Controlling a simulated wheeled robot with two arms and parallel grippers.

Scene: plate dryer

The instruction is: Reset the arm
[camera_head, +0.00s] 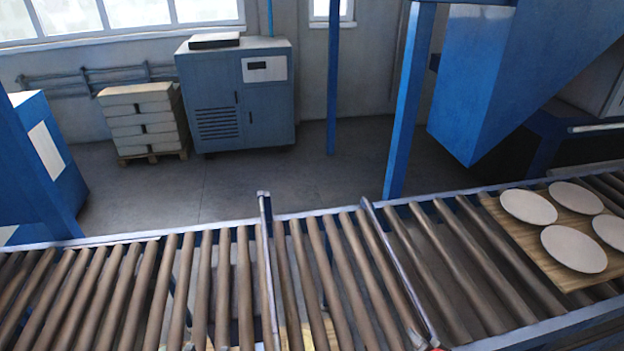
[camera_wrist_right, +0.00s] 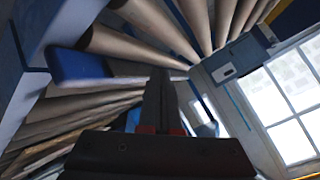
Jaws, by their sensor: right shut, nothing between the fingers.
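My right gripper (camera_wrist_right: 162,85) shows in the right wrist view, its two dark fingers together with red parts at their base. Nothing is between the fingers. It points toward the rollers and the window beyond, and appears clear of both. In the head view only a small red spot shows at the bottom edge, and I cannot tell whether it is part of this gripper. My left gripper is in neither view.
A roller conveyor (camera_head: 205,290) crosses the front, with two metal rails (camera_head: 266,260) across it. A wooden board (camera_head: 515,230) with several white plates (camera_head: 574,249) lies at right. A blue cabinet (camera_head: 240,100), stacked boxes (camera_head: 140,120) and blue posts (camera_head: 405,105) stand behind.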

